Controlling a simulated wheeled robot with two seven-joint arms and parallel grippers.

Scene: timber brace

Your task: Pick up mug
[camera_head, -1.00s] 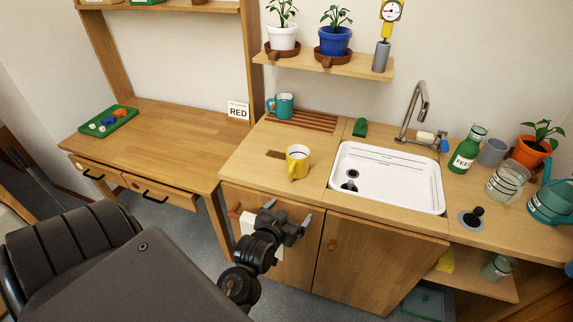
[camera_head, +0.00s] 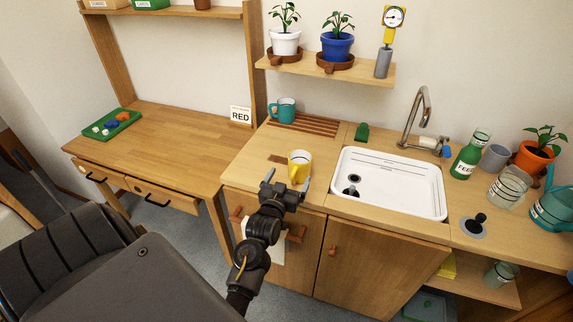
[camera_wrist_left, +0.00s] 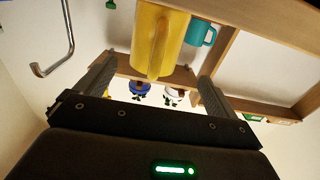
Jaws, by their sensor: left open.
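A yellow mug (camera_head: 299,166) stands upright on the wooden counter, left of the sink. My left gripper (camera_head: 287,180) is open at the front of the mug, its two fingers pointing toward it. In the left wrist view the yellow mug (camera_wrist_left: 160,42) shows ahead, between the open fingers of the left gripper (camera_wrist_left: 155,75), with its handle facing the camera. I cannot tell whether the fingers touch it. A teal mug (camera_head: 284,111) stands farther back by the slatted rack; it also shows in the left wrist view (camera_wrist_left: 201,32). The right gripper is not in view.
The white sink (camera_head: 389,182) with its faucet (camera_head: 414,115) lies right of the yellow mug. A green bottle (camera_head: 470,155), a glass jar (camera_head: 507,188) and potted plants stand farther right. A shelf (camera_head: 330,70) hangs above. The counter left of the mug is clear.

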